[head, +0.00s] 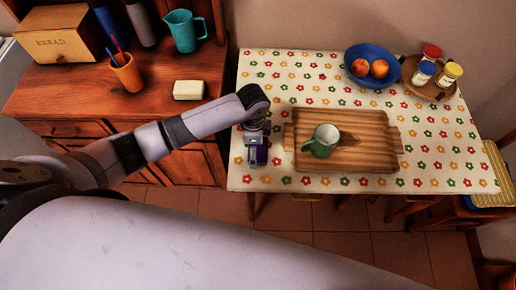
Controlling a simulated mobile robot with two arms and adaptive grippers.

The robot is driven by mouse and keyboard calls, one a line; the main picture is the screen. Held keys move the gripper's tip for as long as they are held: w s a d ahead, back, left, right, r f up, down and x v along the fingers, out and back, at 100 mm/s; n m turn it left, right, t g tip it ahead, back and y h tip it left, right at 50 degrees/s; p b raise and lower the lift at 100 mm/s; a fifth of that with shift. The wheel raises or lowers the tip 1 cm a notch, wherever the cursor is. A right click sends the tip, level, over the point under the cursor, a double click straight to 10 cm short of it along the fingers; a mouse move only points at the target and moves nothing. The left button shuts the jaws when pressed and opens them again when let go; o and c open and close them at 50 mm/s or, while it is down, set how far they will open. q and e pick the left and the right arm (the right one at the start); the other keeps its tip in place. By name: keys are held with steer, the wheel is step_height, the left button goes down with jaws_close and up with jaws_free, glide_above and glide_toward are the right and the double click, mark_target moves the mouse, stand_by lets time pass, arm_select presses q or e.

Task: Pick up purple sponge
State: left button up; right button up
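The purple sponge (261,155) shows as a small dark purple patch near the left edge of the table. My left gripper (256,158) is over it, pointing down, and covers most of it. The sponge appears to be at or between the fingers. I cannot tell whether the fingers are closed on it or whether it touches the tablecloth. My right gripper is not in view.
The table has a flowered cloth (300,68). A wooden tray (370,122) with a green mug (320,147) is right of my gripper. A blue bowl (352,57) of fruit and a round tray (411,68) with jars stand behind. A wooden cabinet (65,92) is at left.

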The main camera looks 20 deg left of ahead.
arm_select(q)
steer(key=shift+f, duration=0.95)
steer(key=c, duration=0.8)
